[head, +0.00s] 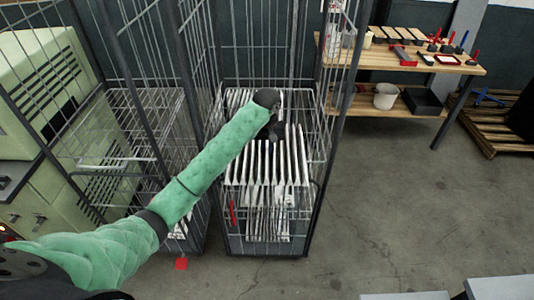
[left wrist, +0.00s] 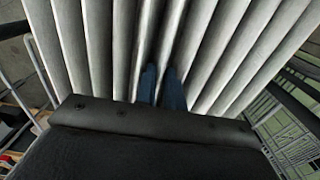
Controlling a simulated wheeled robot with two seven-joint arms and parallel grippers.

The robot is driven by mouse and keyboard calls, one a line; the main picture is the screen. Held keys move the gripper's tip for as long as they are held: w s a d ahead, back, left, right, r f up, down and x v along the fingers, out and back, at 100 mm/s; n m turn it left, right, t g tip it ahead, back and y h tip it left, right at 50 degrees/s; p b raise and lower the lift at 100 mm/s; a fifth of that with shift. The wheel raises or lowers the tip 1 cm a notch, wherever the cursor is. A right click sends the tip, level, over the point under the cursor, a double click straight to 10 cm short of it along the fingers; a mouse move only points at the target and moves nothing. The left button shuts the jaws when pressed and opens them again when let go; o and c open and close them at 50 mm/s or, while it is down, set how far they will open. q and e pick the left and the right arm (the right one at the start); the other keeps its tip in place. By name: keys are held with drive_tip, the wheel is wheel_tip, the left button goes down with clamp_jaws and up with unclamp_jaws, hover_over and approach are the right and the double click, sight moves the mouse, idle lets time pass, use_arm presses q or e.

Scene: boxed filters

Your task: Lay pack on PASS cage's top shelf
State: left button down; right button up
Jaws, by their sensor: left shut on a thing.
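White pleated-looking packs (head: 268,165) stand on edge in a close row on the shelf of the middle wire cage (head: 313,205). My left gripper (head: 272,130) is in that cage, over the far part of the row, partly hidden behind its own wrist. In the left wrist view, its two bluish fingertips (left wrist: 161,88) reach between the packs, shut on one pack (left wrist: 170,35) that still stands in line with its neighbours. A second wire cage (head: 135,105) stands to the left with a bare-looking mesh shelf. No PASS label is legible on either cage. My right gripper is not in view.
Cage posts and wire walls stand close on both sides of my left arm. A wooden bench (head: 455,68) with small items and a white bucket (head: 385,97) is at the back right.

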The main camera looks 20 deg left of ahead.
use_arm(q)
drive_tip(key=w, duration=0.2)
drive_tip(key=w+a, duration=0.1)
drive_tip(key=w, duration=0.3)
drive_tip(key=w+a, duration=0.1)
drive_tip(key=w, duration=0.2)
drive_tip(key=w+a, duration=0.1)
drive_tip(key=w, duration=0.1)
drive_tip(key=shift+w+a, duration=0.15)
drive_tip(key=shift+w, duration=0.25)
drive_tip(key=shift+w+a, duration=0.4)
drive_tip(key=shift+w, duration=1)
drive_tip(key=shift+w+a, duration=0.4)
drive_tip(key=shift+w, duration=1)
drive_tip(key=shift+w+a, duration=0.4)
drive_tip(key=shift+w, duration=1)
drive_tip(key=shift+w+a+f, duration=0.1)
drive_tip(key=shift+w+f, duration=0.3)
drive_tip(key=shift+f, duration=1.35)
drive_tip(key=shift+f, duration=0.2)
drive_tip(key=c, duration=1.8)
unclamp_jaws()
